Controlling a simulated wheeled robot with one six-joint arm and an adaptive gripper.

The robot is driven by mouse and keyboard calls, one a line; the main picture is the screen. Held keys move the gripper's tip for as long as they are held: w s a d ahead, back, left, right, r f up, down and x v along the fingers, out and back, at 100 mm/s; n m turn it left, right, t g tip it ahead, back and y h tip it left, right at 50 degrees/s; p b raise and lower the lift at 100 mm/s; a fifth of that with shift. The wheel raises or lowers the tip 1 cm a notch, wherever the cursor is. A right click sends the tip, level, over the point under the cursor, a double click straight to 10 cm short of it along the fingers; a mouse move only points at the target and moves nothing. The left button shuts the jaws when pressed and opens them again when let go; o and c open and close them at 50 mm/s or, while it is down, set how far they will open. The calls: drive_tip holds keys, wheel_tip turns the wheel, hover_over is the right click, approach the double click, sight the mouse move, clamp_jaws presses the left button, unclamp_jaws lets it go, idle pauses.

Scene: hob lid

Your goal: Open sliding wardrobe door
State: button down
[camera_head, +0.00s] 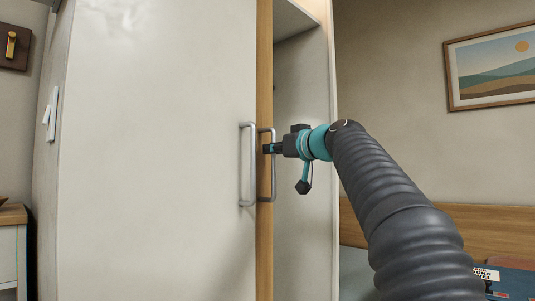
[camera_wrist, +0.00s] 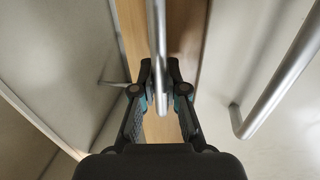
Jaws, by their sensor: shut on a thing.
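The wardrobe has a pale front door (camera_head: 160,150) at the left of the head view, with a grey bar handle (camera_head: 246,180). Beside it a narrow wood-coloured strip of a second door (camera_head: 265,60) shows, mostly hidden behind the pale door. This strip carries its own bar handle (camera_head: 273,185). In the wrist view the handle bar (camera_wrist: 157,30) runs between the fingers of my gripper (camera_wrist: 160,72). The pale door's handle (camera_wrist: 275,90) is to the right there, apart from the fingers.
Right of the strip the wardrobe is open, showing its inside (camera_head: 300,100) and side panel (camera_head: 328,80). A framed picture (camera_head: 492,68) hangs on the right wall above a wooden board (camera_head: 490,222). A cabinet (camera_head: 10,250) stands at far left.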

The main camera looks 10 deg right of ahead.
drive_tip(key=shift+a, duration=0.1)
idle(0.3)
drive_tip(key=c, duration=1.2)
unclamp_jaws()
drive_tip(key=v, duration=1.2)
